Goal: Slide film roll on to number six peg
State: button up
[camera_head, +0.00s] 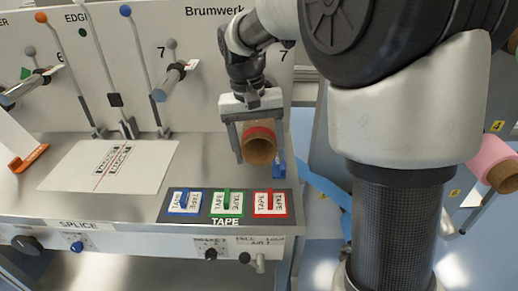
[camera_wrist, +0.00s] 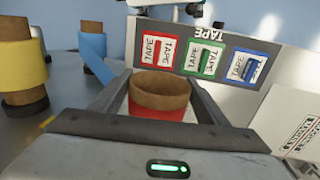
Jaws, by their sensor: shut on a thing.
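A small film roll (camera_head: 262,131) with a brown cardboard core and a red band is held in my gripper (camera_head: 258,143). My gripper is shut on its sides, with the open core end facing the camera. In the wrist view the roll (camera_wrist: 158,92) sits between the two fingers (camera_wrist: 157,103), its red film partly hidden below the core rim. The peg by the 6 (camera_head: 25,86) sticks out of the white panel at far left. A similar peg (camera_head: 174,79) is by the 7. The roll is apart from both, above the bench's right end.
Blue, green and red tape holders (camera_head: 227,203) lie below the roll on the bench. Upright levers (camera_head: 138,60) stand between the pegs. A white sheet (camera_head: 110,166) lies on the bench. A pink roll (camera_head: 492,160) is at right; a yellow roll (camera_wrist: 22,65) shows in the wrist view.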

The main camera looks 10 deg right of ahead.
jog(key=shift+s+a+b, duration=0.25)
jog(key=shift+s+b, duration=0.05)
jog(key=shift+s, duration=0.9)
jog(key=shift+s+a+b, duration=0.25)
jog(key=shift+s+b, duration=0.05)
jog(key=shift+s, duration=0.9)
jog(key=shift+s+a, duration=0.15)
jog(key=shift+s, duration=0.6)
jog(key=shift+s+a, duration=0.2)
jog(key=shift+s, duration=0.75)
jog(key=shift+s+a, duration=0.15)
jog(key=shift+s, duration=0.8)
